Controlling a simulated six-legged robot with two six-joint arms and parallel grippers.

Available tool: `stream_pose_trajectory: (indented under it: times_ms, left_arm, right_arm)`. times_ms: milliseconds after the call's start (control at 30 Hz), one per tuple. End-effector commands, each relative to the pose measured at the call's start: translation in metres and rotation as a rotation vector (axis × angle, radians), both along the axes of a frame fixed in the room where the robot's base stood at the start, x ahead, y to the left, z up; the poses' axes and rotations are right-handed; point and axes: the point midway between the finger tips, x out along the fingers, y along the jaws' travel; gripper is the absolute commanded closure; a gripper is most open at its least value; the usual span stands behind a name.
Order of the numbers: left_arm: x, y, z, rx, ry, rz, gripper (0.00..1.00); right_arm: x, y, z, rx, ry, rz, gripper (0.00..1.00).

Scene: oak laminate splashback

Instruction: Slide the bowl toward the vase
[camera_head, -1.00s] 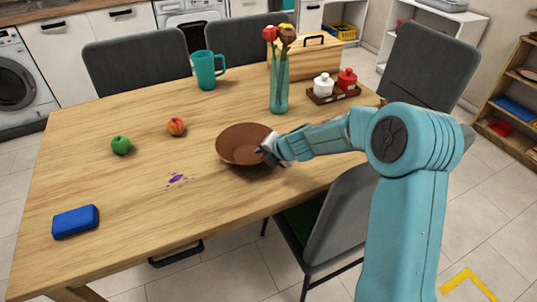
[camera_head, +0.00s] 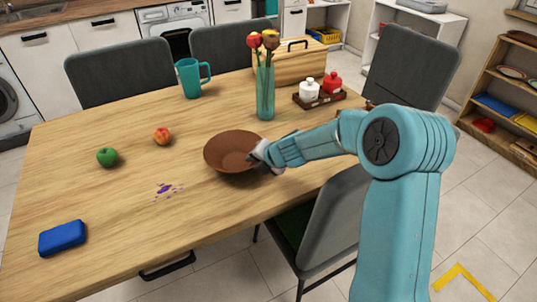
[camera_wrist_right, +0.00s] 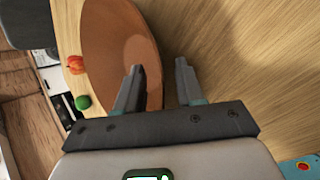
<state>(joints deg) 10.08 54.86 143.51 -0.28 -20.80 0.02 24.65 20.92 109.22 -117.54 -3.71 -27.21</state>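The brown bowl (camera_head: 226,156) stands upright on the wooden table, nearer to me than the glass vase (camera_head: 265,98) and a little left of it. There is bare table between them. The vase is greenish and holds red and brown flowers. My right gripper (camera_head: 256,153) is at the bowl's right rim. In the right wrist view the bowl (camera_wrist_right: 112,45) shows at the left. One finger of the right gripper (camera_wrist_right: 158,78) is over the bowl's inside and the other is outside it, with a gap between them. My left gripper is not in view.
A teal mug (camera_head: 191,78), a peach (camera_head: 163,137), a green apple (camera_head: 107,157) and a blue sponge (camera_head: 62,239) are on the table (camera_head: 110,215). A tray (camera_head: 322,101) with white and red jars stands right of the vase. A purple stain lies left of the bowl.

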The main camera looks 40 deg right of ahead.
Motion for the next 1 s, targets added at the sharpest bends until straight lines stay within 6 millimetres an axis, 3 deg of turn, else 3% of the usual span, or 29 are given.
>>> stream_pose_trajectory:
  times_ms: [200, 500, 733, 1000]
  left_arm:
    - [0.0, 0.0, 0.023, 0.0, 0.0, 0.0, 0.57]
    - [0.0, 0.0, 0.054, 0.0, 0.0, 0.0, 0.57]
    - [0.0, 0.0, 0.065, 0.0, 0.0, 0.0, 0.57]
    - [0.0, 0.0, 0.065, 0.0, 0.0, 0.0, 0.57]
  right_arm:
    - [-0.034, 0.0, 0.045, -0.003, -0.006, -0.004, 0.63]
    - [-0.083, 0.001, 0.094, -0.004, -0.008, -0.004, 0.63]
    - [-0.101, 0.002, 0.11, -0.002, -0.008, -0.002, 0.63]
    - [-0.104, 0.002, 0.111, -0.003, -0.008, -0.001, 0.63]
